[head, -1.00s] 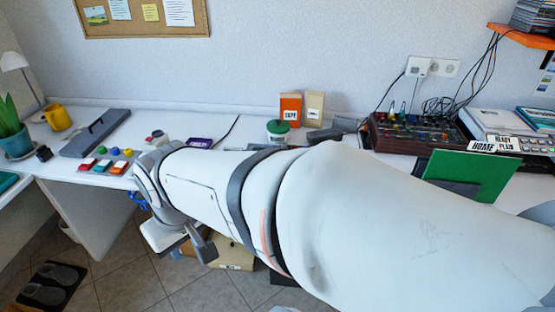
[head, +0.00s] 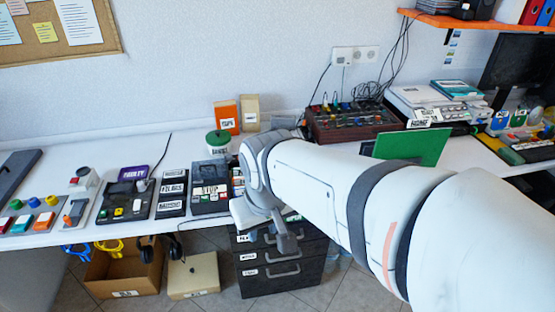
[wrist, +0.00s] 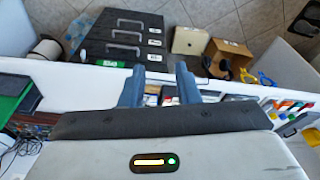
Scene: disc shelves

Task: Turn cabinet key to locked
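A dark drawer cabinet (head: 262,282) with several handled, white-labelled drawers stands under the desk, partly hidden behind my wrist in the head view. In the wrist view the cabinet (wrist: 122,38) lies at the upper left, beyond the desk edge. No key can be made out on it in either view. My gripper (wrist: 160,84) shows in the wrist view with its two blue-grey fingers apart and nothing between them. The fingers overlap the desk edge in that picture, apart from the cabinet.
The white desk (head: 90,150) carries button boxes, labelled devices and a green-lidded jar (head: 218,140). An open cardboard box (head: 122,272) with headphones and a closed box (head: 193,275) sit on the tiled floor left of the cabinet. A green panel (head: 412,147) stands behind my arm.

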